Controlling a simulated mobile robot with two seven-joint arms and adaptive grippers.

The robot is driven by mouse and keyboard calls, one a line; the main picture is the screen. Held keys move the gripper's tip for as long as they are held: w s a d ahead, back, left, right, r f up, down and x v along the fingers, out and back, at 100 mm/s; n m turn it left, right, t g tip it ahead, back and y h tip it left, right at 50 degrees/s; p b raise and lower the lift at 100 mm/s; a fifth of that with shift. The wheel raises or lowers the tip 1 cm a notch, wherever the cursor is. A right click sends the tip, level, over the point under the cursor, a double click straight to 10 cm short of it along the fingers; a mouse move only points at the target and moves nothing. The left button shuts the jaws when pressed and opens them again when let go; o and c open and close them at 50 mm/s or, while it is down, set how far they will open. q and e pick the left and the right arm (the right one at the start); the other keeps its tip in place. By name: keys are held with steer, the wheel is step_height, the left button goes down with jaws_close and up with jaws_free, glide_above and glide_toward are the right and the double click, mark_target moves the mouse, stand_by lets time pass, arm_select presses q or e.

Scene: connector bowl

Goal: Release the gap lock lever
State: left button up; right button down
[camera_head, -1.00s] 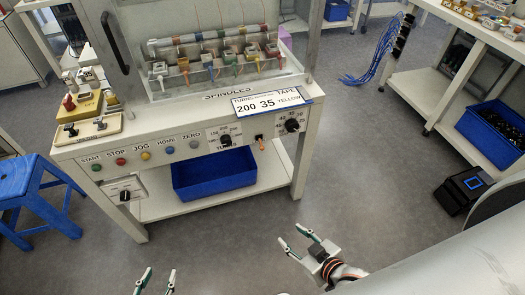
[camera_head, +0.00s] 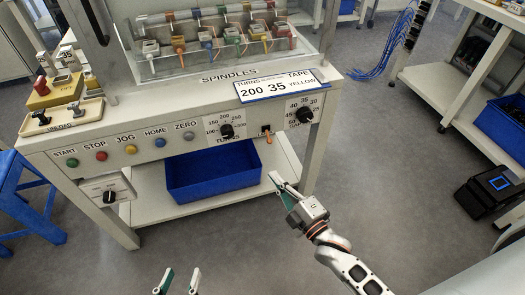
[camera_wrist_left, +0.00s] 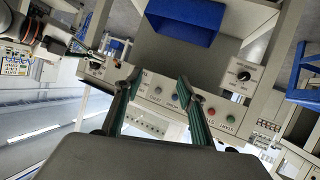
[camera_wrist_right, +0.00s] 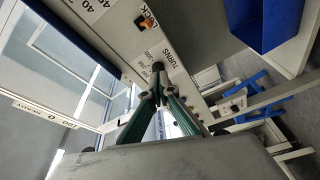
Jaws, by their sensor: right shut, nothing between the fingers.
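The orange lever (camera_head: 267,136) sits on the front panel of the spindle machine, between the two right-hand black knobs, and hangs down. In the right wrist view the lever (camera_wrist_right: 147,22) shows near the top, by lettering ending in "OCK". My right gripper (camera_head: 274,177) is shut and empty, in front of the panel, below the lever and apart from it; it also shows in the right wrist view (camera_wrist_right: 158,75). My left gripper (camera_head: 181,272) is open and empty at the bottom of the head view, well away from the panel; its spread fingers show in the left wrist view (camera_wrist_left: 158,82).
Black knobs (camera_head: 226,131) (camera_head: 304,114) flank the lever. Coloured buttons (camera_head: 101,156) line the panel's left. A blue bin (camera_head: 212,180) sits on the shelf below. A blue stool (camera_head: 30,195) stands left. Floor before the machine is clear.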

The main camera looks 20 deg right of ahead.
mark_target(268, 136)
arm_select(q)
steer(key=s+d+f+n+b, duration=0.1)
steer(key=d+f+n+b, duration=0.2)
steer(key=b, duration=1)
step_height(268, 136, down, 2)
steer(key=shift+s+d+f+n+h+b, duration=0.1)
steer(key=shift+s+d+n+h+b, duration=0.2)
steer(key=shift+n, duration=0.5)
arm_select(e)
steer(key=w+d+f+n+t+y, duration=0.1)
steer(key=w+f+n+t+y, duration=0.1)
steer(key=w+f+n+t, duration=0.3)
steer(key=w+f+n, duration=0.4)
steer(key=f+n, duration=0.1)
steer(key=n, duration=0.4)
steer(key=shift+d+f+y, duration=0.3)
steer(key=shift+f+y, duration=0.05)
steer(key=shift+y, duration=0.05)
arm_select(q)
steer(key=shift+w, duration=0.1)
arm_select(e)
steer(key=shift+w, duration=0.1)
